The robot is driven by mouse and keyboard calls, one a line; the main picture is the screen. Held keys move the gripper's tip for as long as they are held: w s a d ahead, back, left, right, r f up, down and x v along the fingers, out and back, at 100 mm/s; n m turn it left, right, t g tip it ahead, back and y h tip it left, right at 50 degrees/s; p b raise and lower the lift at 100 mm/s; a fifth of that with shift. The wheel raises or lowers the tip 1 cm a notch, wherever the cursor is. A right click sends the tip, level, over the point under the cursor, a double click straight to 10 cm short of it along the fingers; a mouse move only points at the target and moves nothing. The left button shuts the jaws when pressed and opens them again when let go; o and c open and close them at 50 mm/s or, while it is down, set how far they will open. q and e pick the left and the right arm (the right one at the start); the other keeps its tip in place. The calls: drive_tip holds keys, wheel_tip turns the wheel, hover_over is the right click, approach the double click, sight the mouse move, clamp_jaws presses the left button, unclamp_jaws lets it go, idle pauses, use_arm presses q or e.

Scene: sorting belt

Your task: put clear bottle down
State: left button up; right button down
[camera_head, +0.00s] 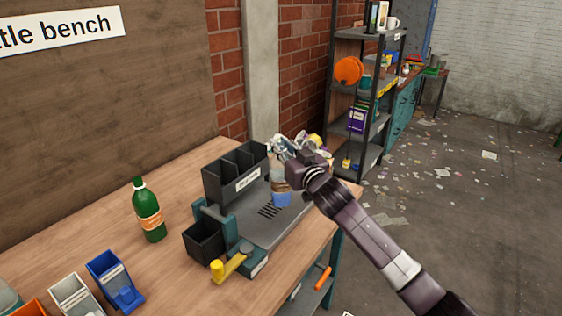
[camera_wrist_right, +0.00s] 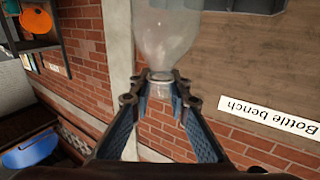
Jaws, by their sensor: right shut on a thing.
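The clear bottle (camera_wrist_right: 166,35) is held at its neck by my right gripper (camera_wrist_right: 160,82), whose two fingers close on it in the wrist view. In the head view my right gripper (camera_head: 287,146) is over the right part of the grey sorting unit (camera_head: 258,222). The bottle (camera_head: 279,170) shows below the fingers, partly hidden by the gripper. A blue patch (camera_head: 282,200) shows at its lower end; I cannot tell whether it belongs to the bottle. I cannot tell whether the bottle's base touches the unit. My left gripper is not in view.
A green bottle (camera_head: 148,212) stands upright on the wooden bench (camera_head: 172,262). A black divided bin (camera_head: 214,184) stands behind the unit's plate, and a small black bin (camera_head: 203,243) at its left. Blue (camera_head: 122,293) and white bins are at front left. Shelves (camera_head: 345,130) stand beyond.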

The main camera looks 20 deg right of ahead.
sight(281, 174)
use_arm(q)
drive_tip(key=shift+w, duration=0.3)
use_arm(e)
wheel_tip(281, 174, down, 5)
drive_tip(key=shift+f, duration=0.2)
drive_tip(key=c, duration=1.8)
unclamp_jaws()
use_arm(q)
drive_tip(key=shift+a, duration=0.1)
